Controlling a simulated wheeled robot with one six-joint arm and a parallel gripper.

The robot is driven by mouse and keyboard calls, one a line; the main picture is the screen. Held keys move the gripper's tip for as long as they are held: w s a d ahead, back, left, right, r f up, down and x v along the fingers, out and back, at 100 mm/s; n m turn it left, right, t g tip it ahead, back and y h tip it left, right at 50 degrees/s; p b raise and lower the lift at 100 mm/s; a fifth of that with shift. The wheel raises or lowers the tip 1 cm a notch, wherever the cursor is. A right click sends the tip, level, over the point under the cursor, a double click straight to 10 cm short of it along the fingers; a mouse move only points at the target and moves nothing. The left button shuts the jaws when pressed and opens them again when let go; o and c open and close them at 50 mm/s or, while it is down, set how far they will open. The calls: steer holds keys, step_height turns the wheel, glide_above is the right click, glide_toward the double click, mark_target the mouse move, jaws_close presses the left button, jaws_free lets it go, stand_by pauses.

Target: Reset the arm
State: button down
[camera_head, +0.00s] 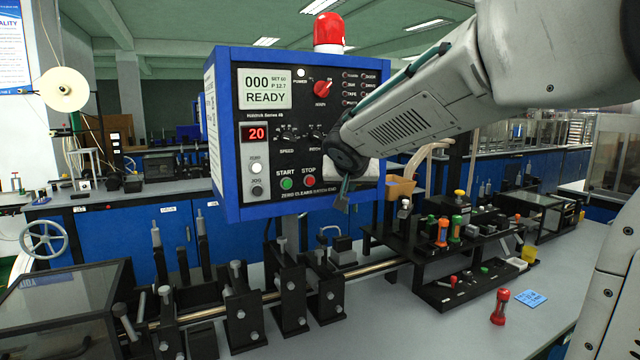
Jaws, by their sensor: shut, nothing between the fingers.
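My arm reaches in from the upper right, across the right side of the blue control panel (345,215). My gripper (342,204) hangs at the arm's end, small and dark, just in front of the panel's lower right part. Its fingers are shut and empty. The panel display (265,88) reads "000" and "READY", and a red readout (256,133) shows 20. The green START button (287,184) and red STOP button (310,181) lie left of my gripper. My arm hides part of the panel's right side.
A dark rack (440,292) with several small tools stands below and right of the gripper. A red-capped item (500,307) and a blue note (531,298) are on the grey bench. Black brackets and a metal shaft (370,270) run along the bench. A red beacon (329,32) tops the panel.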

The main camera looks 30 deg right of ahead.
steer(key=s+a+f+n+g+y, duration=0.1)
steer(key=s+f+g, duration=0.25)
steer(key=s, duration=0.35)
steer(key=s+a+f+n+g, duration=0.1)
steer(key=s+f+n+g, duration=0.1)
steer(key=s+f, duration=0.4)
steer(key=s+a+f+n+g+y, duration=0.1)
steer(key=s+a, duration=0.4)
steer(key=s, duration=0.6)
steer(key=s+a+f+n+g+y, duration=0.1)
steer(key=s+a, duration=0.4)
steer(key=s, duration=0.6)
steer(key=f+n+y, duration=0.1)
steer(key=y, duration=0.1)
steer(key=shift+s+a+f+y, duration=0.15)
steer(key=shift+a+f+y, duration=0.15)
steer(key=shift+a, duration=0.05)
